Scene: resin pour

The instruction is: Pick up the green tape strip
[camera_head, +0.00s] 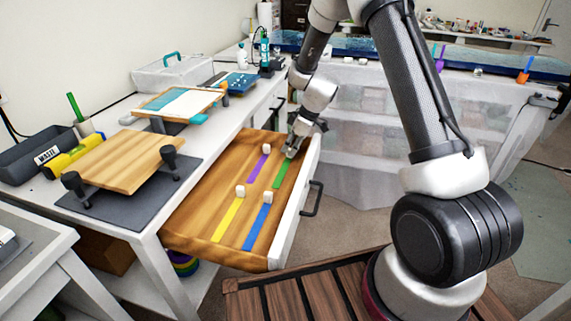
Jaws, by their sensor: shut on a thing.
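The green tape strip (281,174) lies along the far right part of the open wooden drawer (190,226). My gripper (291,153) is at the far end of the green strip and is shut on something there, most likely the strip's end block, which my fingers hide. The strip still appears to lie along the drawer's bottom. A purple strip (258,167), a yellow strip (228,219) and a blue strip (257,227) lie in the same drawer, each with a small white block at its far end.
The drawer's white front (296,205) with its dark handle (312,199) stands right of the strips. A wooden board (125,160) on clamps, a grey bin marked WASTE (35,157) and a framed panel (180,102) stand on the white bench at left.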

